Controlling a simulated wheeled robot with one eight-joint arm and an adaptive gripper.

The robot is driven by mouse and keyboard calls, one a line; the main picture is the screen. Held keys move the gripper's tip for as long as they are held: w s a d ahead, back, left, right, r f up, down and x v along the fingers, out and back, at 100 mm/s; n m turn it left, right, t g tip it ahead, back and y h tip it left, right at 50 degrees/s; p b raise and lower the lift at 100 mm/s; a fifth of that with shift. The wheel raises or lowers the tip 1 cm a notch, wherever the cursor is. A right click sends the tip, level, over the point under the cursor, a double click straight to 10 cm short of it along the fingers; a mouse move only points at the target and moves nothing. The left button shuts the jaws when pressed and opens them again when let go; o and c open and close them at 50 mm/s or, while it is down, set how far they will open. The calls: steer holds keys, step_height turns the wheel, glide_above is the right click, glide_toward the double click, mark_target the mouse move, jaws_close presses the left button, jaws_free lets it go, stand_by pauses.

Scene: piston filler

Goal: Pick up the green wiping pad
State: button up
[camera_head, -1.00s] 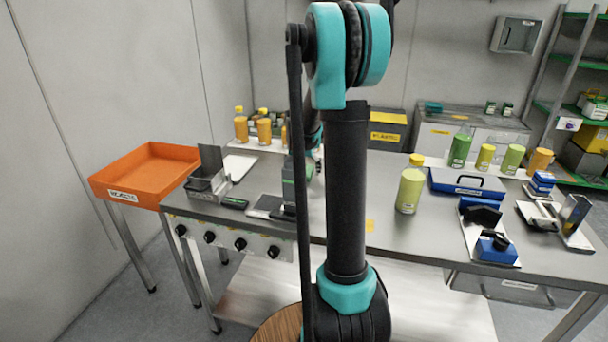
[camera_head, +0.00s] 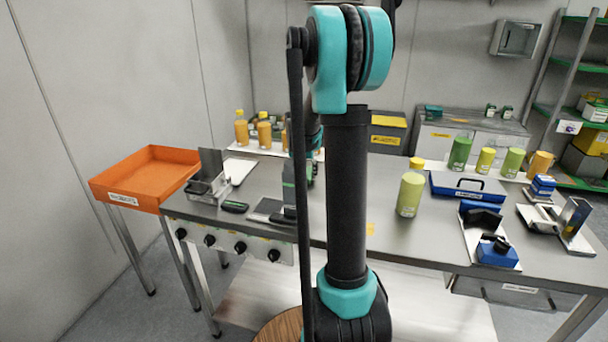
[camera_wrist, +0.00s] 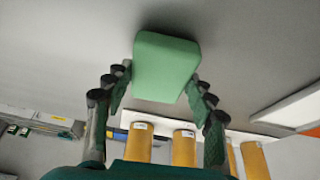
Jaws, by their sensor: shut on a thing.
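The green wiping pad (camera_wrist: 166,66) is a pale green block with rounded edges in the wrist view. It sits between the fingertips of my gripper (camera_wrist: 162,84), which is shut on it from both sides. The grey surface shows beyond the pad; I cannot tell whether the pad touches it. In the head view my arm hides most of the gripper, and I cannot make out the pad there.
An orange tray (camera_head: 150,180) stands at the left of the steel table (camera_head: 385,262). Orange bottles (camera_head: 264,132) stand at the back, and a yellow-green bottle (camera_head: 410,190) stands right of my arm. A blue case (camera_head: 468,188) and blue tools (camera_head: 497,253) lie farther right.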

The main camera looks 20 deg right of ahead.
mark_target(304, 173)
step_height(304, 173, up, 20)
steer(key=shift+f, duration=0.25)
stand_by(0.4)
